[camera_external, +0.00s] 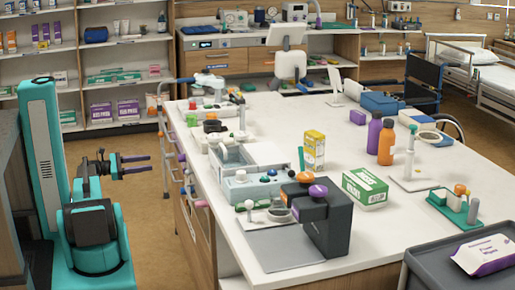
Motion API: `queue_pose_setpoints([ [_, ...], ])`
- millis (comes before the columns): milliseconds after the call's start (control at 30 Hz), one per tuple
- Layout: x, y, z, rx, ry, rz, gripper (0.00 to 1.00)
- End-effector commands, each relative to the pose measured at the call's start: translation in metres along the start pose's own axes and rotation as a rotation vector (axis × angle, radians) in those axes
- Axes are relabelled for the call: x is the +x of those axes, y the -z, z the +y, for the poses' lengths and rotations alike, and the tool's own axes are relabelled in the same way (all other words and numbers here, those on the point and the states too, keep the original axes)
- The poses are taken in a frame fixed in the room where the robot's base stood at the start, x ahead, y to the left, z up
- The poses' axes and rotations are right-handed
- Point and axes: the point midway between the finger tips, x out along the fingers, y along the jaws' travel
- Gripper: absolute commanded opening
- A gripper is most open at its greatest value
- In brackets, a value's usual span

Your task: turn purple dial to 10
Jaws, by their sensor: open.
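A purple dial (318,191) sits on top of a dark grey device (335,228) near the front of the white table. An orange knob (305,177) is on the same device, just behind the purple dial. The scale marks and the dial's setting are too small to read. My gripper (147,163) is at the left, off the table's left side and well away from the dial. Its two fingers are apart, point to the right, and hold nothing.
A grey mat (273,250) lies left of the device, and a green-and-white box (364,189) stands to its right. A grey control box (250,187) with small knobs is behind. A walking frame (172,140) stands between my arm and the table.

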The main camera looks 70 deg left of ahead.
Motion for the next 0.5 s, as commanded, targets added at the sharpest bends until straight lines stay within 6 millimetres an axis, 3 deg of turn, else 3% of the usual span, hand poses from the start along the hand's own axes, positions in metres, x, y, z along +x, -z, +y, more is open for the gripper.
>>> queue_pose_setpoints([
  [267,0.021,-0.001,0.000,0.000,0.001,0.000,0.44],
  [500,0.054,-0.001,0.000,0.000,0.002,0.000,0.44],
])
